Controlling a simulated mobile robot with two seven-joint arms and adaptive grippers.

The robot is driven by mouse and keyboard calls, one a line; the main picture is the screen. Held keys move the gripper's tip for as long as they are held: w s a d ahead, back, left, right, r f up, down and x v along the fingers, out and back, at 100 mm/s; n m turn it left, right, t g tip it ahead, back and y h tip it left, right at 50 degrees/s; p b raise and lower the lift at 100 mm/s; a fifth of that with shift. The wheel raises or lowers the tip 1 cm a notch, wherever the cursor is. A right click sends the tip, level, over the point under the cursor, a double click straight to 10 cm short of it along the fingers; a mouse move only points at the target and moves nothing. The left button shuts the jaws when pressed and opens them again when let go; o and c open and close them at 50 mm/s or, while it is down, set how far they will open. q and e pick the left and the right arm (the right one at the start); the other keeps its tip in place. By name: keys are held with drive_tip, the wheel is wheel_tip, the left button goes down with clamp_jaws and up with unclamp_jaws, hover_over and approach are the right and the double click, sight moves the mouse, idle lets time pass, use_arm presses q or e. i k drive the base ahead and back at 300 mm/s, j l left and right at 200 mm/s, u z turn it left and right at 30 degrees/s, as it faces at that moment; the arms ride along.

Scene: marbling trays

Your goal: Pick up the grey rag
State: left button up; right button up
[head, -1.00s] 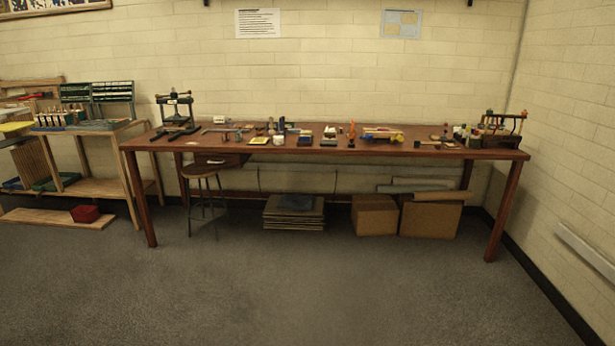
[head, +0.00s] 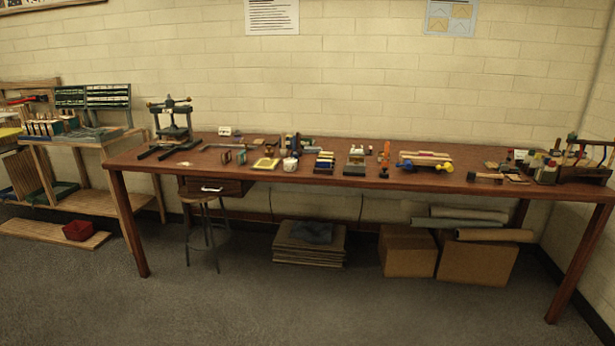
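A dark blue-grey crumpled cloth (head: 311,232) lies on top of a stack of flat boards under the long table; it may be the grey rag. A flat grey piece (head: 88,135) lies on the side bench at the left; I cannot tell if it is cloth. Neither of my grippers is in view.
The long wooden table (head: 128,168) holds a black press (head: 173,122) and many small tools. Cardboard boxes (head: 408,252) with rolls stand below. A red bin (head: 78,231) is at the left. The front floor (head: 320,315) is clear.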

sight(313, 150)
drive_tip(key=i+l+u, duration=0.1)
drive_tip(key=i+u, duration=0.2)
drive_tip(key=i, duration=0.15)
drive_tip(key=i+l+u, duration=0.55)
drive_tip(key=i, duration=0.3)
